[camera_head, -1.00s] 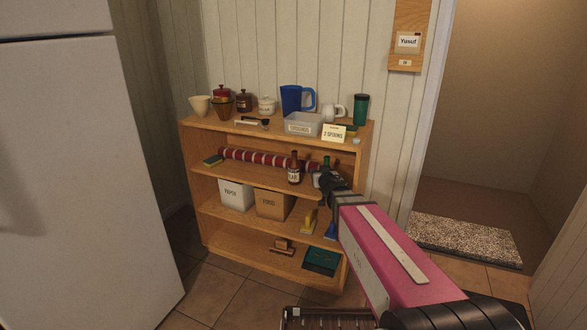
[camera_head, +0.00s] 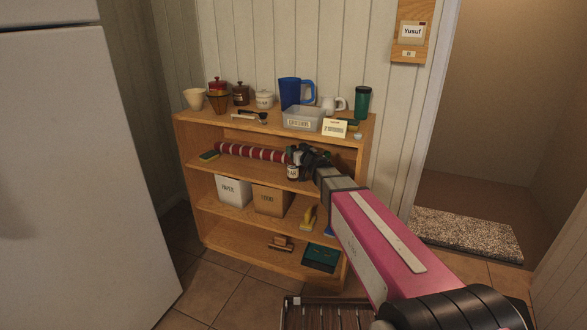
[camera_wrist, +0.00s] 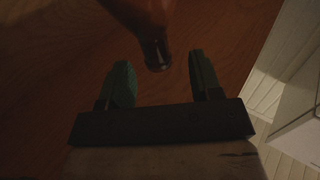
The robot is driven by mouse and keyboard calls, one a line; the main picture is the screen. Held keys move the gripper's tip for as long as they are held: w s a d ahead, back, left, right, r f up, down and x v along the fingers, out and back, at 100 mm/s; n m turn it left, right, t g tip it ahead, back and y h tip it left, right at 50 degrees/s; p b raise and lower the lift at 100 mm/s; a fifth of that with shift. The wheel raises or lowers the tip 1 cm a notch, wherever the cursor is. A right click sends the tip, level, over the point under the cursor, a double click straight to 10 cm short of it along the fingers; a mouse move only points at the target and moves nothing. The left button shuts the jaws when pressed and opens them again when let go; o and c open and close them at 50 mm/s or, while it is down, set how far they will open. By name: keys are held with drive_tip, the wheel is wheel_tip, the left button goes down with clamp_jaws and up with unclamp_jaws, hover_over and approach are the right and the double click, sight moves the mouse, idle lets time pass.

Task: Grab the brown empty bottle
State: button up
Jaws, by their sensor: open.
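The brown bottle (camera_head: 293,173) with a pale label stands on the upper inner shelf of the wooden shelf unit. Its upper part is hidden behind my gripper (camera_head: 303,156) in the head view. In the wrist view the bottle (camera_wrist: 150,20) comes in from the top, and its dark neck end shows between the tips of my gripper (camera_wrist: 160,62). The two green-tipped fingers are apart, with a gap on each side of the neck. My gripper is open and holds nothing.
A red striped roll (camera_head: 250,152) lies on the same shelf, left of the bottle. A yellow-green sponge (camera_head: 209,155) lies at that shelf's left end. The top board is close above, with a clear bin (camera_head: 302,118) and a blue pitcher (camera_head: 290,94) on it.

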drive_tip(key=x, duration=0.4)
drive_tip(key=shift+w, duration=0.3)
clamp_jaws()
drive_tip(key=shift+r, duration=0.1)
